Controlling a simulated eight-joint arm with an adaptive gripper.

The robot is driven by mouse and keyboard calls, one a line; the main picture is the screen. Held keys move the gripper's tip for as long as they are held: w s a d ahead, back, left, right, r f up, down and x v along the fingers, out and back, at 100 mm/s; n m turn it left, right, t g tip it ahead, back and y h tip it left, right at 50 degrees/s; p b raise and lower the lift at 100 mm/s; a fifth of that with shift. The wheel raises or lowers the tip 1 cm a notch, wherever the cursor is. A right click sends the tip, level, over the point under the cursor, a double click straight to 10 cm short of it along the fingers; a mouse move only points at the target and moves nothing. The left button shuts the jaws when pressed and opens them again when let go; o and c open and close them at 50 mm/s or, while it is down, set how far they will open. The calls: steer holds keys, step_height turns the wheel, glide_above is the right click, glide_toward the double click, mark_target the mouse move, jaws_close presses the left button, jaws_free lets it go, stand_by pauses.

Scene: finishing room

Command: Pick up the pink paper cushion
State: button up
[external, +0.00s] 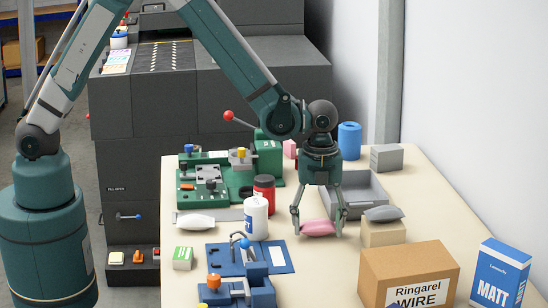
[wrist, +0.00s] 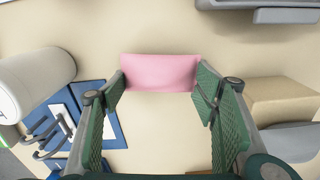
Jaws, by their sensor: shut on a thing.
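The pink paper cushion (external: 318,228) is a small soft pillow shape near the middle of the cream table. In the wrist view the pink cushion (wrist: 160,72) spans the space between the two green finger pads. My gripper (external: 319,226) points down and is shut on the cushion by its two ends. The gripper also shows in the wrist view (wrist: 160,88). I cannot tell whether the cushion touches the table or hangs just above it.
A white bottle (external: 256,218) stands left of my gripper. A beige block (external: 383,233) with a grey cushion (external: 383,213) on top is close on the right. A grey tray (external: 366,187) lies behind. A cardboard box (external: 408,272) and blue box (external: 500,274) stand front right.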

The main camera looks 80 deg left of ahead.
mark_target(318, 224)
steer(key=shift+r, duration=4.6)
